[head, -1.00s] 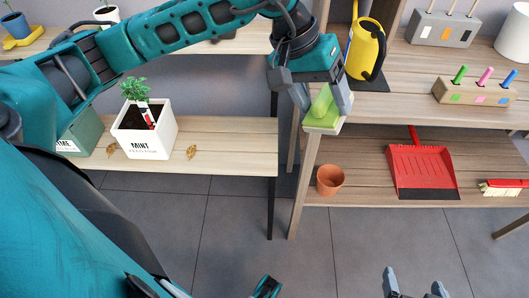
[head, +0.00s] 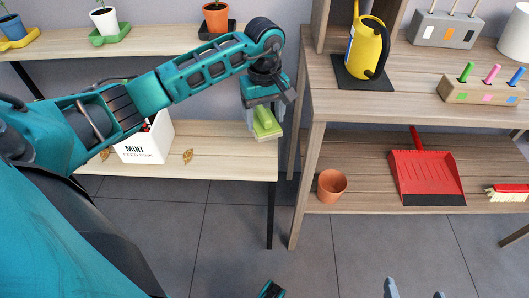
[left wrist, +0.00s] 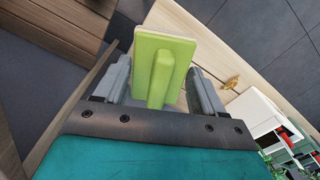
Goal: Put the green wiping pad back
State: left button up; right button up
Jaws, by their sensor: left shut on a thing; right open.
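The green wiping pad (head: 266,123) has a raised green handle on a flat, paler base. My left gripper (head: 264,114) is shut on its handle and holds it near the right end of the lower left shelf board (head: 230,160). In the left wrist view the pad (left wrist: 172,50) is between the two grey fingers (left wrist: 160,88). The pad hides part of the board below it; I cannot tell if it touches. My right gripper (head: 414,291) is open and empty at the bottom edge, over the floor.
A white mint planter (head: 145,148) and a dry leaf (head: 188,156) are on the left board. On the right unit are a yellow watering can (head: 367,48), a block with coloured handles (head: 485,91), a terracotta pot (head: 331,186), a red dustpan (head: 428,178) and a brush (head: 508,193).

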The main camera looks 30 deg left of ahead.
pick_arm(q)
notch_tip(320, 180, down, 7)
jog(key=shift+r+b, duration=0.2)
jog(key=shift+b, duration=0.45)
jog(key=shift+f, duration=0.6)
notch_tip(320, 180, down, 4)
jog(key=shift+f+b, duration=0.1)
jog(key=shift+b, duration=0.6)
jog(key=o, duration=0.9)
jog(key=shift+o, duration=0.2)
pick_arm(e)
jog(key=shift+w+a+f, duration=0.25)
jog(key=shift+a+f, duration=0.25)
jog(key=shift+f, duration=0.1)
pick_arm(q)
notch_tip(320, 180, up, 11)
jog(key=p, duration=0.3)
jog(key=shift+r, duration=0.5)
pick_arm(e)
jog(key=shift+s+d+r, duration=0.25)
jog(key=shift+d+r, duration=0.3)
